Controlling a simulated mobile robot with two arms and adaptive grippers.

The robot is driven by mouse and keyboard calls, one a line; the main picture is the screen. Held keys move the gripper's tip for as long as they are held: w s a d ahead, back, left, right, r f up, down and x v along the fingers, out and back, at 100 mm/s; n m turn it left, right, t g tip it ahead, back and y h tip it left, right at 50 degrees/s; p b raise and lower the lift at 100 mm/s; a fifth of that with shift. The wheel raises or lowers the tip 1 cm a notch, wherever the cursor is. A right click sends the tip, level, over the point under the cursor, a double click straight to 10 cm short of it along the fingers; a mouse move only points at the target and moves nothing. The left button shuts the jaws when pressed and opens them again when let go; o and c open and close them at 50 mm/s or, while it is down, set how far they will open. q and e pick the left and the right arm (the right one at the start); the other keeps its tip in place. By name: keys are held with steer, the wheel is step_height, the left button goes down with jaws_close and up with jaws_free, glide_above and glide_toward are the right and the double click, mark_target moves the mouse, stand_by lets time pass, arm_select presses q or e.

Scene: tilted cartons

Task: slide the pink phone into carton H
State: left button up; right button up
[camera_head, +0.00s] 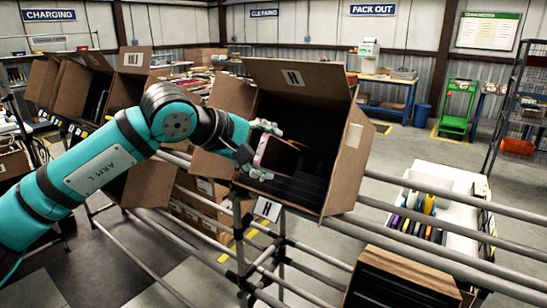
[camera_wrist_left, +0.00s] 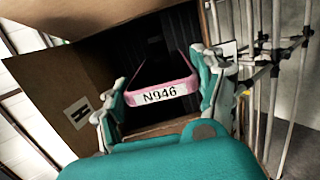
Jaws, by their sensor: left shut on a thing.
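The pink phone (camera_head: 278,154) is held in my left gripper (camera_head: 264,150) at the open mouth of carton H (camera_head: 349,165). In the left wrist view the phone (camera_wrist_left: 162,95) shows its pink end with the label N946, between the two fingers (camera_wrist_left: 162,100). Its far end points into the dark inside of the carton; how deep it reaches, I cannot tell. Carton H is tilted, its flaps are open, and black slots line its inside. An H label (camera_wrist_left: 79,111) shows on a flap in the left wrist view. My right gripper is not in view.
Carton H rests on a rack of grey rails (camera_head: 450,227), with an H tag (camera_head: 267,209) below it. Other open cartons (camera_head: 75,88) stand at the left.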

mark_target(285, 147)
arm_select(q)
steer(key=d+r, duration=0.1)
steer(key=w+r+t, duration=0.1)
steer(key=shift+d+r, duration=0.3)
steer(key=shift+d, duration=0.05)
steer(key=shift+w+d+f, duration=0.3)
steer(key=shift+w+d, duration=0.05)
steer(key=shift+w, duration=0.15)
steer(key=shift+p+x, duration=0.35)
steer(key=shift+x, duration=1)
steer(key=shift+s+a+f+b, duration=0.1)
steer(key=shift+a+f+b, duration=0.05)
steer(key=shift+f+b, duration=0.55)
steer(key=shift+r, duration=0.15)
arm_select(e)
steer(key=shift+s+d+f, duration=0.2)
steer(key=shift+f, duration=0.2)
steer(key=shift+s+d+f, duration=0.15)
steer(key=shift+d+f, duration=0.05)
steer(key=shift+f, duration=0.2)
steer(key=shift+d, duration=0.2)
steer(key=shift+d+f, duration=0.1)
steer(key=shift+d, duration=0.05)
